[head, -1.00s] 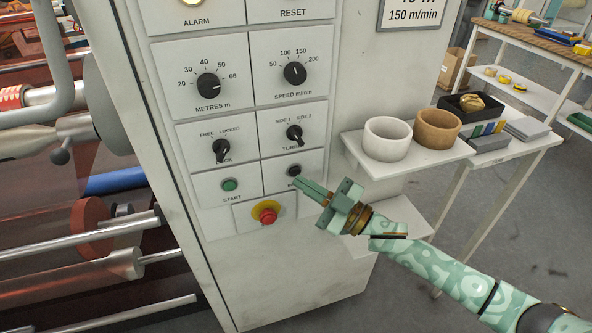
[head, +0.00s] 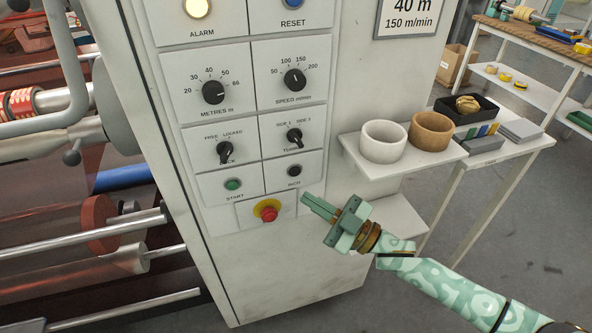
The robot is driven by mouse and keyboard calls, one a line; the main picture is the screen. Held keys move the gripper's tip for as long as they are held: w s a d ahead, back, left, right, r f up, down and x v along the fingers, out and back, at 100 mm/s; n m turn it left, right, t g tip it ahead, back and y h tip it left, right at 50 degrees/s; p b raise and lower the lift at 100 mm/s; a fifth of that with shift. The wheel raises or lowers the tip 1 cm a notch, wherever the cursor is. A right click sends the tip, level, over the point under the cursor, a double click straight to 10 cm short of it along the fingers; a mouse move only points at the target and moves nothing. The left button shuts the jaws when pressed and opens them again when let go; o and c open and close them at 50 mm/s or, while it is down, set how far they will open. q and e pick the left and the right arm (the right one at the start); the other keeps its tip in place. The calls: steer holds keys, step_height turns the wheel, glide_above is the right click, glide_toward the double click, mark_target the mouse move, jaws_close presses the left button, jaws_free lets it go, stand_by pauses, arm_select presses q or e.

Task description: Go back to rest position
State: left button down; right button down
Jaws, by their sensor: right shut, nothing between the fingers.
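My right gripper (head: 318,207) is shut and empty. It hangs in front of the lower right of the control panel, below and right of the black INCH button (head: 294,170) and apart from it. The red emergency stop (head: 268,211) on its yellow ring is just left of the fingertips. The green START button (head: 233,184) is left of INCH. My right arm comes in from the bottom right. My left gripper is not in the view.
A shelf (head: 410,165) on the cabinet's side holds a white cup (head: 383,142) and a brown cup (head: 431,132). Rollers and metal bars (head: 110,232) of the machine are at left. A side table (head: 515,150) with trays stands at right. Grey floor is open at lower right.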

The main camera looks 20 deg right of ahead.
steer(key=shift+f, duration=0.1)
stand_by(0.6)
steer(key=s+d+f+m+h, duration=0.1)
steer(key=d+f+m+h, duration=0.25)
steer(key=f, duration=0.55)
steer(key=d+f+m+h, duration=0.2)
steer(key=f+h, duration=0.2)
steer(key=f, duration=0.4)
steer(key=s+d+f+m+g+h+p, duration=0.1)
steer(key=s+d+f+m+g+h, duration=0.15)
steer(key=s+f, duration=0.55)
steer(key=s+d+f+m+g+h+p, duration=0.1)
steer(key=s+d+f+g+h, duration=0.15)
steer(key=s+f, duration=0.55)
steer(key=s+f+g+h, duration=0.1)
steer(key=s+f+g, duration=0.2)
steer(key=s, duration=0.8)
steer(key=s+a+f+m+g, duration=0.1)
steer(key=s+f+g, duration=0.2)
steer(key=s, duration=0.9)
steer(key=s+f+g+h, duration=0.1)
steer(key=s+f+g, duration=0.3)
steer(key=s+f, duration=0.4)
steer(key=s, duration=0.4)
steer(key=shift+a+f+m+h+p, duration=0.2)
steer(key=shift+a+m+h+p, duration=0.1)
steer(key=shift+m+h+p, duration=0.1)
steer(key=shift+w, duration=0.25)
